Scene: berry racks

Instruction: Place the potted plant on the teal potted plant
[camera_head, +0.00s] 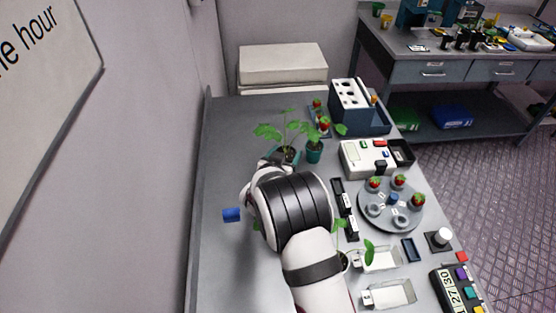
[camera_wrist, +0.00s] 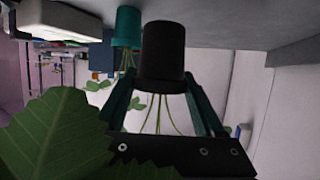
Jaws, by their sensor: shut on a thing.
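The potted plant I hold has a dark, nearly black pot (camera_wrist: 163,48) with thin green stems. It appears upside down in the wrist view, close to the table surface. My gripper (camera_wrist: 161,85) has its two dark teal fingers shut around this pot. In the head view my gripper (camera_head: 286,157) is at the far end of my arm, and the held pot is mostly hidden; broad leaves (camera_head: 268,132) rise above it. The teal potted plant (camera_head: 314,152) stands upright on the table just right of my gripper. Its pot also shows in the wrist view (camera_wrist: 127,28), beyond the dark pot.
A blue rack with a white top (camera_head: 350,95) stands behind the teal pot. A white device (camera_head: 368,158) and a round grey tray with strawberries (camera_head: 390,222) are to the right. The left table side is mostly clear.

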